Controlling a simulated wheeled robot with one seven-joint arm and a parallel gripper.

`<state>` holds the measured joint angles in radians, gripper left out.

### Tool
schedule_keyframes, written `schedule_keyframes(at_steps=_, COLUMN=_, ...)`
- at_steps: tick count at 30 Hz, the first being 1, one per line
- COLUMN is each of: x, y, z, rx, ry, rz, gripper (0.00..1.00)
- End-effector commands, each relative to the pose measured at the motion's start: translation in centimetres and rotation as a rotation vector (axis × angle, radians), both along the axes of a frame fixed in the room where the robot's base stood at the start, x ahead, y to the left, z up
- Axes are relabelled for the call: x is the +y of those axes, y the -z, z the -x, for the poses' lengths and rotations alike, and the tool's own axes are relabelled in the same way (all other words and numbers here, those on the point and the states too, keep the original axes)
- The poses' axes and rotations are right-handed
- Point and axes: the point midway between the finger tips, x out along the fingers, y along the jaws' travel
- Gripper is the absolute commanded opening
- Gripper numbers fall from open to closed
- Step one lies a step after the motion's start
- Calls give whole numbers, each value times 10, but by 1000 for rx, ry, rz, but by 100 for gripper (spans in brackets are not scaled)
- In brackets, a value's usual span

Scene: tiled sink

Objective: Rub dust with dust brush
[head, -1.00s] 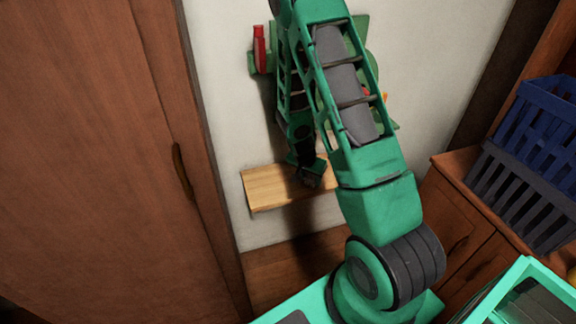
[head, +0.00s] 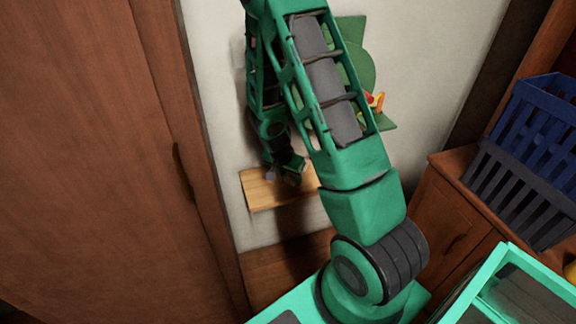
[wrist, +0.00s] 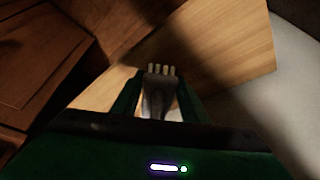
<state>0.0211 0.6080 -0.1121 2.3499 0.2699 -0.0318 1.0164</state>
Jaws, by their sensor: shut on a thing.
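My gripper (wrist: 157,102) is shut on the dust brush (wrist: 161,72), whose row of pale bristle tufts points away from me between the fingers. In the head view my gripper (head: 288,172) is at the light wooden board (head: 262,190), which juts from the pale wall. The bristles lie over the board (wrist: 225,45) in the wrist view; I cannot tell whether they touch it. The brush is hard to make out in the head view. I see no dust clearly; shadow covers part of the board.
A green wall shelf (head: 366,62) with a small red and yellow thing (head: 375,103) is behind my arm. A brown wooden door (head: 95,150) stands at left.

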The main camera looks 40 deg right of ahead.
Motion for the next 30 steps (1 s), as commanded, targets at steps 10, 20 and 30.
schedule_keyframes(at_steps=10, x=-6, y=-38, z=2, rx=-1, ry=9, rz=-1, gripper=4)
schedule_keyframes(at_steps=20, x=-8, y=-62, z=3, rx=0, ry=12, rz=-1, gripper=4)
schedule_keyframes(at_steps=30, x=-9, y=-63, z=3, rx=1, ry=12, rz=-1, gripper=4)
